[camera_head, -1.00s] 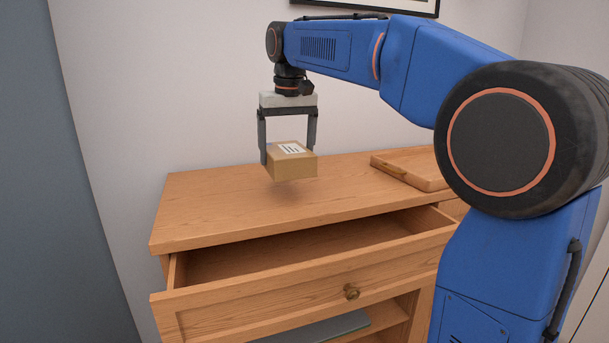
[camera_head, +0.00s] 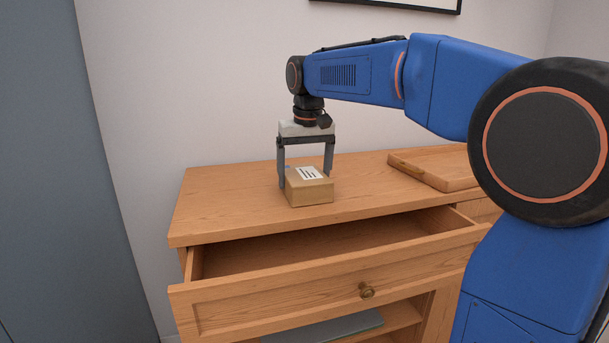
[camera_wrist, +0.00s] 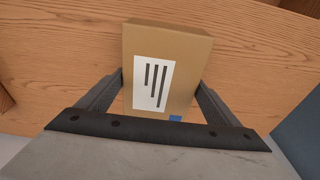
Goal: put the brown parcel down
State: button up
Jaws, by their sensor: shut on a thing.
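The brown parcel (camera_head: 312,191) is a small cardboard box with a white label on its top. My gripper (camera_head: 307,183) points down and is shut on the parcel, one finger on each side. The parcel is level and at or very near the top of the wooden cabinet (camera_head: 220,205); I cannot tell for sure whether it touches. In the wrist view the parcel (camera_wrist: 180,62) sits between both fingers, with the white label and a small blue mark showing. Its underside is hidden.
An open, empty-looking drawer (camera_head: 330,285) with a brass knob juts out below the cabinet top. A wooden tray (camera_head: 445,172) lies at the back right of the top. The top left of the parcel is clear. A grey-green flat thing (camera_head: 330,328) lies on the shelf below.

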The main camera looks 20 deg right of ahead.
aim_at(306, 176)
jog(key=o, duration=1.2)
notch_tip(306, 176, up, 12)
jog(key=s, duration=0.1)
jog(key=shift+s, duration=0.4)
